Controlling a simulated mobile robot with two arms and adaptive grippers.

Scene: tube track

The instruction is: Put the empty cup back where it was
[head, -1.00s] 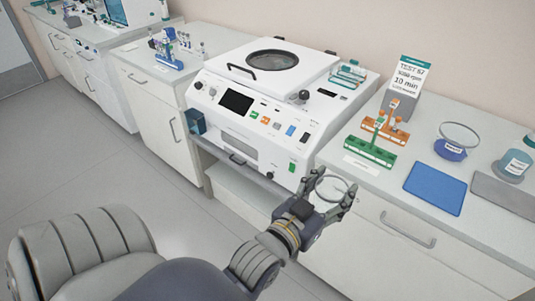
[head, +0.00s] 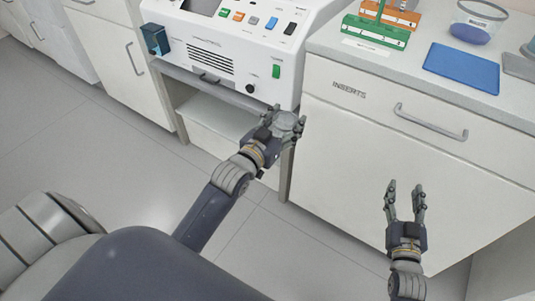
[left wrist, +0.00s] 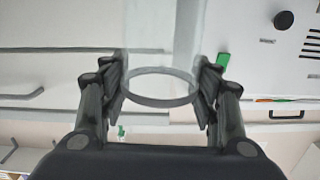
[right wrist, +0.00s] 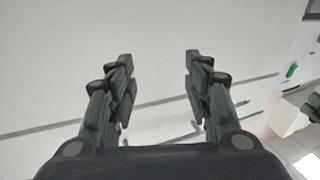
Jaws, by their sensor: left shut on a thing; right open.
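A clear, see-through cup (head: 287,122) is held between the fingers of my left gripper (head: 284,120), in front of the white machine's lower right corner and below bench-top height. In the left wrist view, the cup (left wrist: 160,88) is between both fingers, with a round rim facing the camera; it looks empty. My right gripper (head: 404,188) is open and empty, low in front of the drawer cabinet. Its two fingers stand apart in the right wrist view (right wrist: 158,85).
The bench top holds a blue mat (head: 461,68), a clear container with blue contents (head: 476,24), a green rack (head: 376,32), an orange rack (head: 401,14) and a grey mat (head: 519,66). The white machine (head: 235,50) stands to the left. The drawer handle (head: 430,122) sticks out. The floor (head: 110,140) is clear.

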